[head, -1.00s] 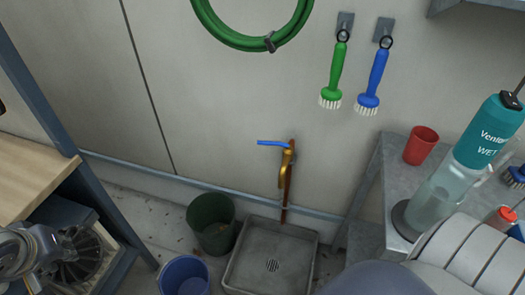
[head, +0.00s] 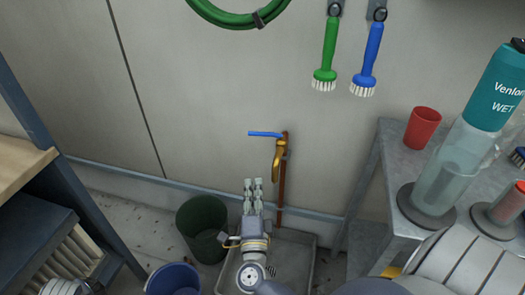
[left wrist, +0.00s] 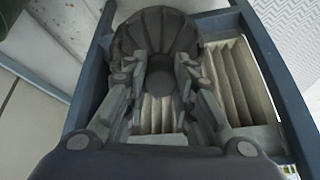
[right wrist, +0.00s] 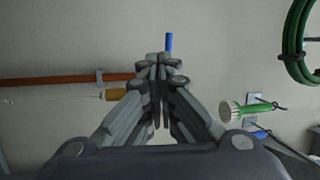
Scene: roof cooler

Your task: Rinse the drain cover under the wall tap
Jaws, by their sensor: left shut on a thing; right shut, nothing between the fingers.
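The wall tap (head: 278,152) is brass with a blue lever (head: 264,134), on a copper pipe. Its lever (right wrist: 169,42) also shows in the right wrist view, just beyond my fingertips. My right gripper (head: 252,183) is shut and empty, pointing up, left of and below the tap in the picture; I cannot tell whether it touches. My left gripper (left wrist: 160,62) is shut on a dark, round, ribbed piece, seemingly the drain cover (left wrist: 158,24). Only a bit of my left arm shows at the head view's bottom left, and the cover is out of sight there.
A grey basin (head: 303,245) stands on the floor under the tap. A green bin (head: 200,222) and a blue bucket (head: 172,281) are left of it. A metal table (head: 392,160) with a red cup (head: 422,128) and bottles is right. A shelf unit (head: 22,165) is left.

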